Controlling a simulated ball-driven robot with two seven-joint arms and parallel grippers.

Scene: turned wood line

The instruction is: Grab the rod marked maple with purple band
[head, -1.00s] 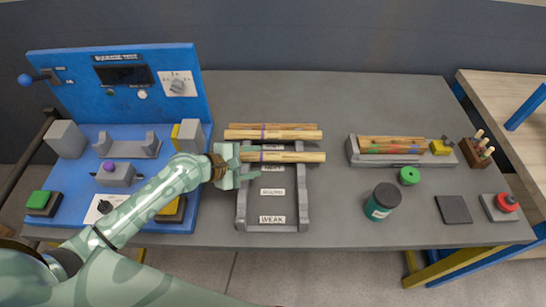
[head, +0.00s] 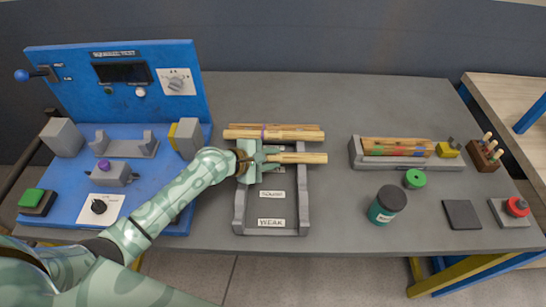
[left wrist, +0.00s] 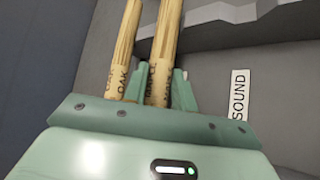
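The rod marked maple (head: 305,158) lies across the upper part of a grey tray; its right end shows in the head view. Its lettering, partly covered, shows in the left wrist view (left wrist: 164,50). My left gripper (head: 268,158) is at the rod's left part, and its fingers (left wrist: 165,88) close in on both sides of the maple rod. The gripper hides the rod's band now. A rod marked oak (left wrist: 126,60) lies beside it, outside the fingers. In the head view a rod with a purple band (head: 290,134) lies just behind. My right gripper is not in view.
The grey tray (head: 240,215) has labels, among them "WEAK" (head: 271,222). A blue test machine (head: 120,90) stands left. The table's back middle is clear.

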